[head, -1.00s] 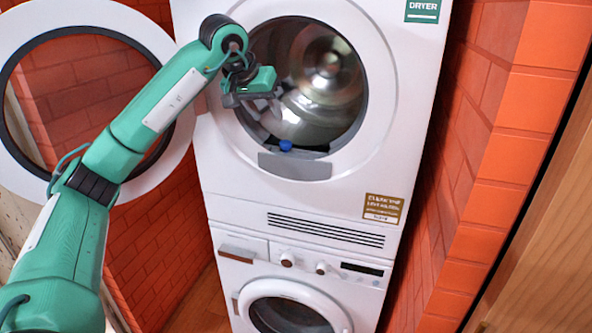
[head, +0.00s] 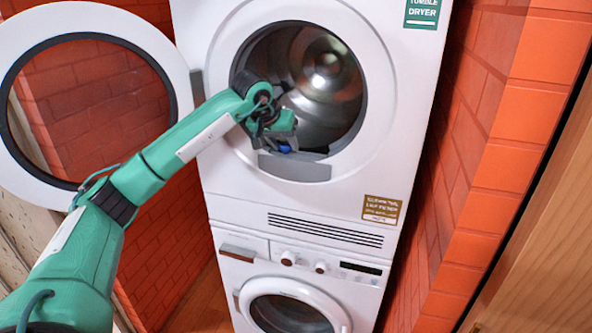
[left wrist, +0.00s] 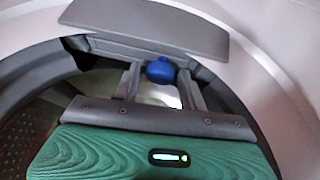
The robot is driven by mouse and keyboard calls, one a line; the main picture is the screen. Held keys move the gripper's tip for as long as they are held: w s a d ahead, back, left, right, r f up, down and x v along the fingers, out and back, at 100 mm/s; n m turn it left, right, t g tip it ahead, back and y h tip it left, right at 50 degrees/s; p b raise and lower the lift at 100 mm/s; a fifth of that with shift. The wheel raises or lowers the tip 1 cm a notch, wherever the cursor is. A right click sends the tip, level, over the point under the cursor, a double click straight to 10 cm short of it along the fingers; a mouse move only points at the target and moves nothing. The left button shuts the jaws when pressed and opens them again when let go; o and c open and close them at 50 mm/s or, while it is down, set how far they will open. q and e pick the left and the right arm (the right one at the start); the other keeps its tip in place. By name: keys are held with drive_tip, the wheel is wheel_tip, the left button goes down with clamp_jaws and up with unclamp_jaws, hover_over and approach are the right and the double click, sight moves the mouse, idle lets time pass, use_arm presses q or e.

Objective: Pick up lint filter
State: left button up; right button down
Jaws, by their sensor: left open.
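The lint filter shows as a blue knob (left wrist: 160,70) at the lower lip of the dryer's opening in the left wrist view. In the head view the blue knob (head: 284,149) is partly covered by my gripper. My left gripper (left wrist: 160,80) is open, with one finger on either side of the knob in the picture. I cannot tell whether the fingers touch it. In the head view my left gripper (head: 290,146) is at the lower front of the dryer opening. My right gripper is not in view.
The tumble dryer (head: 385,120) stands on a washing machine (head: 235,268). Its round door (head: 178,60) is swung open to the left. A grey flap (head: 294,168) lies below the opening, near my gripper. Brick walls (head: 500,120) stand close on both sides.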

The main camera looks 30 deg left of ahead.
use_arm(q)
drive_tip(key=c, duration=0.9)
clamp_jaws()
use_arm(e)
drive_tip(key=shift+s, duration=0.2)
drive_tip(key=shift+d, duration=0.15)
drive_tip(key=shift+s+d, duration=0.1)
